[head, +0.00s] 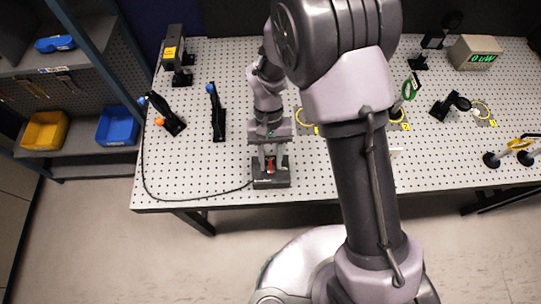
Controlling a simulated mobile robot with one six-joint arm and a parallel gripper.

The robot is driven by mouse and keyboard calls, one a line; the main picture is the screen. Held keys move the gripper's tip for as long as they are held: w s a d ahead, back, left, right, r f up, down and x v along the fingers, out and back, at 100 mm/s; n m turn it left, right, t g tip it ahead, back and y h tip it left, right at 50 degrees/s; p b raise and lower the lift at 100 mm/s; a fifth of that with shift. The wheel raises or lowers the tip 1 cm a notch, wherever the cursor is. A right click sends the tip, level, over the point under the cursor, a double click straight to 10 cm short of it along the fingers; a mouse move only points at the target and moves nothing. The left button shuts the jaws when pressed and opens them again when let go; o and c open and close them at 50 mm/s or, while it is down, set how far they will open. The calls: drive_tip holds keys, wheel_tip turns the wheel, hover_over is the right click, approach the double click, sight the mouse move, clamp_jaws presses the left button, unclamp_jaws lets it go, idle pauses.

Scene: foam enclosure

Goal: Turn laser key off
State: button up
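The laser control box (271,183) is a small dark box at the table's front edge, with a black cable leaving its left side. A small red part (270,166), which looks like the key, shows on its top. My gripper (270,160) points down at the box, with its fingers on either side of the red part. I cannot tell whether the fingers touch it or how far apart they are. The key's turn angle is too small to read.
The perforated optical table (320,180) carries black mounts (217,115) at left and more optics at right. A meter (475,52) with a green display stands at back right. A shelf with yellow (45,131) and blue bins (118,126) stands left.

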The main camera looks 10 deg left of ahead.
drive_tip(key=p+v, duration=0.4)
drive_tip(key=v, duration=1.3)
drive_tip(key=shift+r, duration=0.2)
drive_tip(key=shift+d, duration=0.1)
drive_tip(key=s+d+r+m+t+y+b, duration=0.1)
drive_tip(key=s+d+m+t+y+b, duration=0.1)
drive_tip(key=s+d+t+b, duration=0.35)
drive_tip(key=s+d+r+m+t+y+b, duration=0.1)
drive_tip(key=s+d+r+m+t+b, duration=0.15)
drive_tip(key=d+b, duration=0.65)
drive_tip(key=s+d+f+m+t+b, duration=0.2)
drive_tip(key=s+d+f+b, duration=0.1)
drive_tip(key=s, duration=0.3)
drive_tip(key=shift+d+f+m, duration=0.15)
drive_tip(key=shift+f+m, duration=0.2)
drive_tip(key=shift+f, duration=0.3)
